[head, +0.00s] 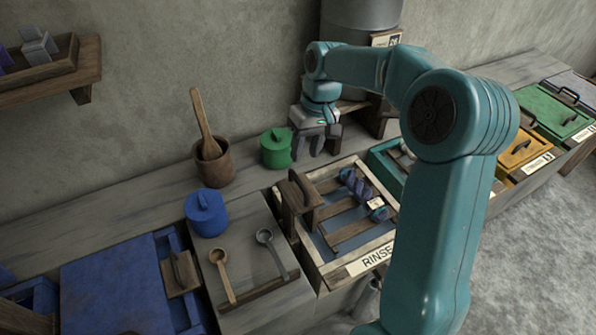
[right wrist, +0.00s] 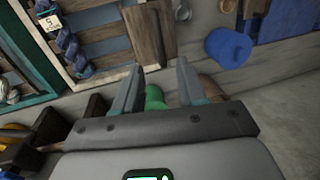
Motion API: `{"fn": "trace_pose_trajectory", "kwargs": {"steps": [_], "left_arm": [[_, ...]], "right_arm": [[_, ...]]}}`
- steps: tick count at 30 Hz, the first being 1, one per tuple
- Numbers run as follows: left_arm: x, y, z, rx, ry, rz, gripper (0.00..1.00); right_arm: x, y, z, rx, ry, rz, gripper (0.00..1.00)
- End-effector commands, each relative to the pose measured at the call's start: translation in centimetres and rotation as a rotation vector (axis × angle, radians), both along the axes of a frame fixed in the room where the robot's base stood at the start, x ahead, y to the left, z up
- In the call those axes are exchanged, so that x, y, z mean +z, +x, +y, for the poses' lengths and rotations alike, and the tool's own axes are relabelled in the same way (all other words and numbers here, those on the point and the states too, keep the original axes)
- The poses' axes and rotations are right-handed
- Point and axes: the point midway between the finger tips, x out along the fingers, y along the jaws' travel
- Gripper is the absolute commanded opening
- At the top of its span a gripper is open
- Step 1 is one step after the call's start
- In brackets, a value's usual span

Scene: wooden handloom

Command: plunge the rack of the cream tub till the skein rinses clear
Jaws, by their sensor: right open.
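The cream tub (head: 347,269), marked RINSE, is set in the bench at the middle of the head view. Its slatted wooden rack (head: 350,231) lies in it over blue-grey water, with an upright wooden handle board (head: 299,196) at the left end. A blue-purple skein (head: 354,184) with a small tag lies across the rack's right part; it also shows in the right wrist view (right wrist: 68,45). My right gripper (head: 318,153) is open and empty, fingers down, behind the tub and beside the green pot (head: 275,149). My left gripper is out of view.
A blue pot (head: 206,213) and two ladles (head: 222,275) sit left of the tub. A mortar-like wooden pot (head: 212,163) with a paddle stands at the back. A teal tub (head: 379,160) adjoins on the right, partly behind my right arm. A grey drum (head: 361,14) stands behind.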

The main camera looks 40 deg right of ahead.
Motion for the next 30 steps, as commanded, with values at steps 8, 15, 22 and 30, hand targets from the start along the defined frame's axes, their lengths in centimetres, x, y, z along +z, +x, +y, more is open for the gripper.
{"fn": "trace_pose_trajectory", "kwargs": {"steps": [8, 15, 22, 30], "left_arm": [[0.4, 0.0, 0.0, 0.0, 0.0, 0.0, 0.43], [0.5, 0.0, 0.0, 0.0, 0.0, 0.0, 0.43], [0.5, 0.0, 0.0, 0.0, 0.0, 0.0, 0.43], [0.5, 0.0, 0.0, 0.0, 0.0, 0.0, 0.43]], "right_arm": [[-5.6, 0.4, 1.2, 0.0, 0.001, 0.003, 0.4], [-7.7, 0.8, 1.5, -0.001, -0.001, 0.0, 0.4], [-7.8, 0.9, 1.5, -0.001, -0.001, 0.0, 0.4], [-7.8, 0.9, 1.5, 0.0, -0.001, -0.002, 0.0]]}}
